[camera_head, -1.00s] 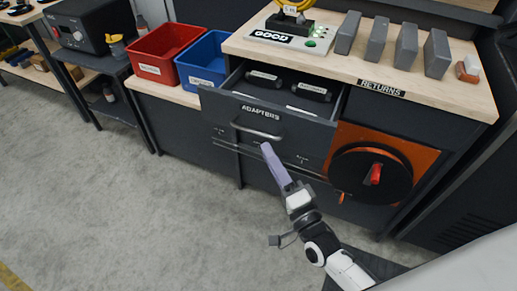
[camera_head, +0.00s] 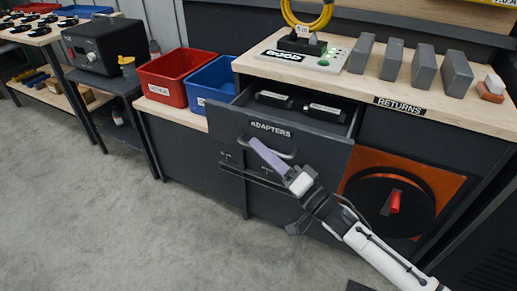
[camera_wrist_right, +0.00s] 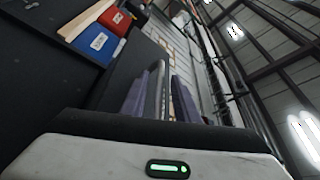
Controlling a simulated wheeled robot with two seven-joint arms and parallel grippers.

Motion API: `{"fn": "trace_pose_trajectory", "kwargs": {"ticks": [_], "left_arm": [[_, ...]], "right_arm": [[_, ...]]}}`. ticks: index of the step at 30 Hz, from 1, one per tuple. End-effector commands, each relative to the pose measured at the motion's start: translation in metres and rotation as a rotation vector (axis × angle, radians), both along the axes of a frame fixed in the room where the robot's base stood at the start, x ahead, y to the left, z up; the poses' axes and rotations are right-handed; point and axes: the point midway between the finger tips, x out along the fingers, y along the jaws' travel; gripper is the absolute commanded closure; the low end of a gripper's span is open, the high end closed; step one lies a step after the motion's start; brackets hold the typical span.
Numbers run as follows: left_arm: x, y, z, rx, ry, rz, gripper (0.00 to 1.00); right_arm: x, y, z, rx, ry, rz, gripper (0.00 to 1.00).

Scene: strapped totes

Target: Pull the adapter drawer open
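The adapter drawer (camera_head: 225,119) stands partly pulled out of the workbench, with its front labelled ADAPTERS and dark labelled adapters (camera_head: 322,113) inside. Its bar handle (camera_head: 287,156) is on the front. My right gripper (camera_head: 256,144) has purple fingers and is at the handle, overlapping it in the head view. In the right wrist view, the fingers (camera_wrist_right: 164,95) stand apart on either side of a grey bar, which looks like the handle (camera_wrist_right: 162,88). Gaps seem to show beside the bar; contact is not clear. My left gripper is not in view.
A red bin (camera_head: 166,88) and a blue bin (camera_head: 197,88) stand left of the drawer. An orange panel with a black disc and red knob (camera_head: 394,203) is to its right. Grey blocks (camera_head: 424,66) stand on the worktop. The floor (camera_head: 150,240) in front is clear.

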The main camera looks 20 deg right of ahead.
Motion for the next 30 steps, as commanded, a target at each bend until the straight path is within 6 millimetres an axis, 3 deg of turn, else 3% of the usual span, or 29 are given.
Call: {"fn": "trace_pose_trajectory", "kwargs": {"ticks": [4,13,14,19,26,30], "left_arm": [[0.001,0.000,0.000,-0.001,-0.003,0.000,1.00],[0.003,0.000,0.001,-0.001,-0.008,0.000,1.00],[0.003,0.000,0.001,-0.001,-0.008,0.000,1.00],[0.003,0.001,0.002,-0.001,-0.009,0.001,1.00],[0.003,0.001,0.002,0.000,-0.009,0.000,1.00],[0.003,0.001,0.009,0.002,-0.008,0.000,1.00]], "right_arm": [[0.011,0.007,0.002,0.001,0.000,0.000,0.72],[0.013,0.008,0.003,-0.001,0.001,0.000,0.72],[0.013,0.008,0.003,-0.001,0.001,0.000,0.74],[0.013,0.008,0.003,0.000,0.001,-0.001,1.00],[0.013,0.009,0.003,0.000,0.001,0.001,1.00],[0.004,0.035,0.004,0.004,0.005,0.027,1.00]]}}
